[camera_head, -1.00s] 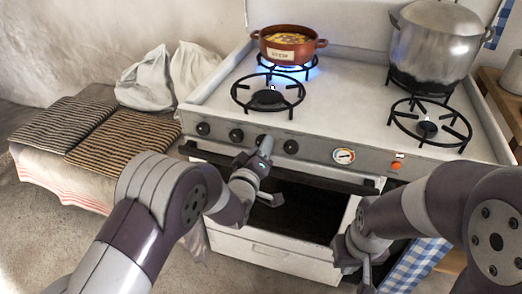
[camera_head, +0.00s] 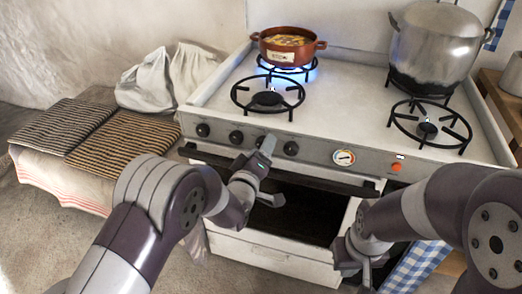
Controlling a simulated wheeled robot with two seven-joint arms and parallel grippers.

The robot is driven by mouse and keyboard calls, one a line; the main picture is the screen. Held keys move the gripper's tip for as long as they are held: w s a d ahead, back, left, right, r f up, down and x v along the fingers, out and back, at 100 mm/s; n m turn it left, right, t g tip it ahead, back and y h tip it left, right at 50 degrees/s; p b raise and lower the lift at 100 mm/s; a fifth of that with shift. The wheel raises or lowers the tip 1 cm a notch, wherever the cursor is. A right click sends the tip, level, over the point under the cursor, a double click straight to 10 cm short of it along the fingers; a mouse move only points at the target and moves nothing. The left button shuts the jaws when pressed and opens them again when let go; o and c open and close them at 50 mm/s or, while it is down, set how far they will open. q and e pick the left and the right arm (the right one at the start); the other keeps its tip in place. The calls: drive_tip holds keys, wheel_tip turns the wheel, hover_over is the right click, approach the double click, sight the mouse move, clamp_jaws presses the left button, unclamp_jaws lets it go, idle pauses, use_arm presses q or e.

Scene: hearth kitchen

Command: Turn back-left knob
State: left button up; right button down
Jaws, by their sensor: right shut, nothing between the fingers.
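The stove's front panel carries a row of dark knobs: the far-left knob (camera_head: 203,130), a second knob (camera_head: 236,137), a third knob (camera_head: 260,142) partly hidden by my gripper, and a fourth knob (camera_head: 291,148). The frame does not show which knob belongs to the back-left burner (camera_head: 287,74), which burns blue under a brown pot (camera_head: 288,44). My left gripper (camera_head: 262,168) is at the panel, with its tip beside the third knob; contact and finger opening are unclear. My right gripper (camera_head: 356,256) is shut and empty, low in front of the oven's right side.
The dark oven handle bar (camera_head: 330,184) runs just below the knobs. A large metal pot (camera_head: 434,48) stands at the back right. The front burners (camera_head: 268,98) are bare. A bench with striped cushions (camera_head: 125,140) and white sacks (camera_head: 145,82) is at the left.

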use_arm(q)
drive_tip(key=p+v, duration=0.2)
drive_tip(key=v, duration=1)
drive_tip(key=shift+s, duration=0.35)
drive_tip(key=shift+a, duration=0.15)
